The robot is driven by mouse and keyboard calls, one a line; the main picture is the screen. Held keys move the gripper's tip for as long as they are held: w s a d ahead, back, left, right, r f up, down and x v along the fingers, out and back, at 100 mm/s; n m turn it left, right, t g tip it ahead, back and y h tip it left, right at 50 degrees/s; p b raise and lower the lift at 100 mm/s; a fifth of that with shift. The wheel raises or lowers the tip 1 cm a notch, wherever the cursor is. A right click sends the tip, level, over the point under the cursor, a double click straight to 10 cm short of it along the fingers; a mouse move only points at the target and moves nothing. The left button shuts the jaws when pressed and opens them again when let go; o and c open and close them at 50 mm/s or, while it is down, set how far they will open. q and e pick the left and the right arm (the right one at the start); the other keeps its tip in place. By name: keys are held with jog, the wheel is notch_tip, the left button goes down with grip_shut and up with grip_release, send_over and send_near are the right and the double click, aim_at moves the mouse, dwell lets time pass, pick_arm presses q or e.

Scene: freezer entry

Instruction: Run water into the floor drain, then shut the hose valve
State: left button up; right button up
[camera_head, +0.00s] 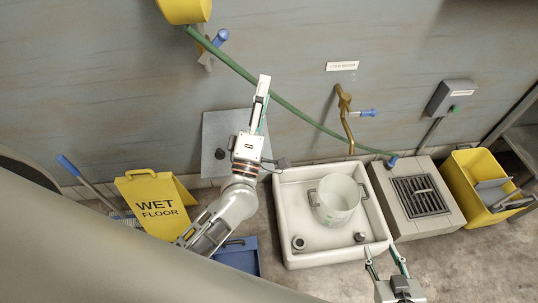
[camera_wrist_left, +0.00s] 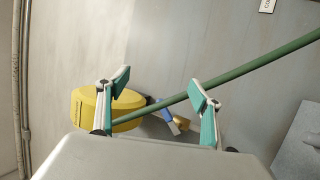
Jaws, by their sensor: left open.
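A green hose (camera_head: 290,105) runs from a yellow reel (camera_head: 183,10) down to a blue nozzle (camera_head: 392,161) at the floor drain (camera_head: 421,196). No water is visible. The valve with a blue handle (camera_head: 220,38) is on the wall below the reel; its blue lever (camera_wrist_left: 165,112) and brass body (camera_wrist_left: 182,123) show in the left wrist view. My left gripper (camera_head: 264,88) is open in front of the wall, below the valve. In the left wrist view, the hose passes behind its open fingers (camera_wrist_left: 160,88). My right gripper (camera_head: 385,257) is open and empty, in front of the sink.
A white sink (camera_head: 290,215) holds a pale bucket (camera_head: 338,200), with a brass tap (camera_head: 345,112) above. A wall box (camera_head: 451,97) with a green button hangs right. A yellow mop bucket (camera_head: 468,205) stands beside the drain. A wet floor sign (camera_head: 158,205) and blue bin (camera_head: 238,256) stand left.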

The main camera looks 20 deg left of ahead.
pick_arm(q)
jog(key=s+d+f+m+g+h+p, duration=0.1)
jog(key=s+d+f+m+g+h, duration=0.1)
jog(key=f+m, duration=0.5)
jog(key=s+d+f+m+g+h, duration=0.2)
jog(key=s+f+m+g+h, duration=0.2)
jog(key=f+m, duration=0.3)
jog(key=shift+s+f+h+p, duration=0.2)
jog(key=shift+s+h+p, duration=0.15)
jog(key=shift+s, duration=0.35)
jog(key=shift+d, duration=0.1)
dwell(5.8)
